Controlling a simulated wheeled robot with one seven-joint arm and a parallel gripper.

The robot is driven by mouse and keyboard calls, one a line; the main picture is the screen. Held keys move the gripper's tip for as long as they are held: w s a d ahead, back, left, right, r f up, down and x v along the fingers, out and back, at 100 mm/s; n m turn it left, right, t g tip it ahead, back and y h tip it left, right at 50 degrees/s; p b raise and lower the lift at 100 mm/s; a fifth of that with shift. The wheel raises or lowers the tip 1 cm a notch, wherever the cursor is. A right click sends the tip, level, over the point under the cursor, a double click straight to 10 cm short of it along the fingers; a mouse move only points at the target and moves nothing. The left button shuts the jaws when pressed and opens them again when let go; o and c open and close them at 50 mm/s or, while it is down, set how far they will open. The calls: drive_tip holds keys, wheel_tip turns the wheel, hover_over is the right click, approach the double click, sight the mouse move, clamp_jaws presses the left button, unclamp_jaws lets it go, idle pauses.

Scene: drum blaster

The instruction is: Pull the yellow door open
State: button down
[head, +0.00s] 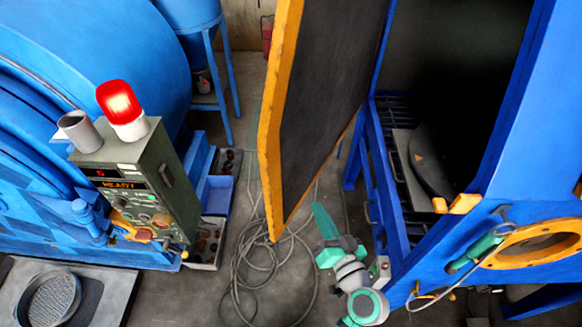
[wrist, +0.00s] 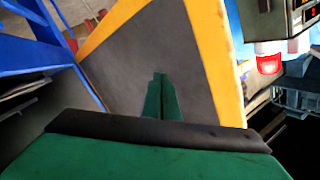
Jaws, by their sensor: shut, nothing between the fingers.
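The yellow door (head: 270,120) has a yellow-orange frame and a dark inner panel. In the head view it stands swung wide out from the blue cabinet (head: 520,110), whose dark inside is exposed. In the wrist view the door's dark panel (wrist: 185,65) and yellow edge (wrist: 215,50) fill the middle.
A control box (head: 135,185) with a red lamp (head: 120,105) stands left, before a blue drum (head: 90,50). Coiled cables (head: 265,265) lie on the floor below the door. A yellow ring port (head: 535,243) and hoses are at right. Open floor lies between machine and cabinet.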

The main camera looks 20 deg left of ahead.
wheel_tip(320, 180, up, 10)
drive_tip(key=n+g+y, duration=0.4)
drive_tip(key=n+y, duration=0.1)
drive_tip(key=n, duration=0.1)
drive_tip(key=n+g+y, duration=0.2)
drive_tip(key=n+g, duration=0.4)
drive_tip(key=n, duration=0.2)
approach(277, 163)
drive_tip(key=a, duration=0.4)
drive_tip(key=w+a, duration=0.1)
drive_tip(key=a, duration=0.1)
drive_tip(key=shift+w+a, duration=0.1)
drive_tip(key=shift+a, duration=0.1)
